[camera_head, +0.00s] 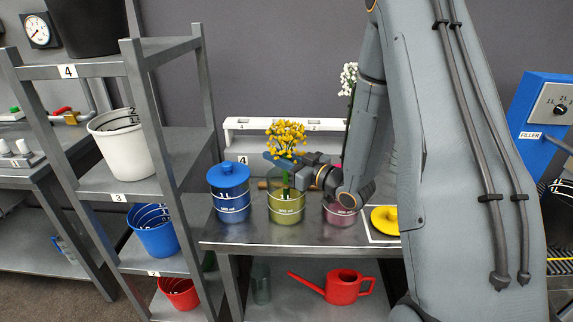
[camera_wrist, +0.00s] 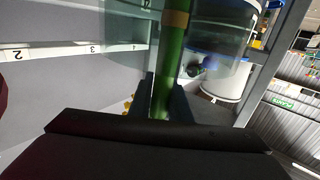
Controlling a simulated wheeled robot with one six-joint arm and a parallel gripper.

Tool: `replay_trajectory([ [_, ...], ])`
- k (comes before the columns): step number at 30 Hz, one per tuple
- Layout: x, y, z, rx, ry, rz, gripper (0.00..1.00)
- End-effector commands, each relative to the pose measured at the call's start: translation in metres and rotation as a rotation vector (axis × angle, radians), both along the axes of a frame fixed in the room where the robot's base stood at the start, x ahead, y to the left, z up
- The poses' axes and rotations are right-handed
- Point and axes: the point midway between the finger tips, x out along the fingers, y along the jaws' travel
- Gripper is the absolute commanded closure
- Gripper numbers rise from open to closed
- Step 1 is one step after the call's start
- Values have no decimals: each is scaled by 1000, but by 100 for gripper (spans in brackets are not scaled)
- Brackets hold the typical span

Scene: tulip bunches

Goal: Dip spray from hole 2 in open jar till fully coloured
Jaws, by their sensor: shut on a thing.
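My gripper (camera_head: 290,172) is shut on the green stem of a spray with yellow flower heads (camera_head: 286,138). The spray stands upright above the open yellow jar (camera_head: 286,208), its stem reaching down to the jar; the mouth is partly hidden by my gripper. The heads look yellow all over. In the wrist view my gripper (camera_wrist: 164,98) holds the green stem (camera_wrist: 172,55), which has a brown band. A yellow lid (camera_head: 385,219) lies on the table to the right. A blue jar with its lid on (camera_head: 230,190) and a pink jar (camera_head: 341,214) flank the yellow jar.
A white numbered rack (camera_head: 243,143) stands behind the jars, with white flowers (camera_head: 348,76) above its right part. A shelf on the left holds a white bucket (camera_head: 122,150) and a blue bucket (camera_head: 155,234). A red watering can (camera_head: 340,286) is below the table.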

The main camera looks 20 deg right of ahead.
Motion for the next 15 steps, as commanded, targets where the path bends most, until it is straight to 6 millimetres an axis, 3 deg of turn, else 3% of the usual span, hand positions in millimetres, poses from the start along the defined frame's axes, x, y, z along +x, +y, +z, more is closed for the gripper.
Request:
replay_trajectory([
  [5, 0, 0, 2, 1, -1, 0, 100],
  [15, 0, 0, 27, 0, -1, 0, 100],
])
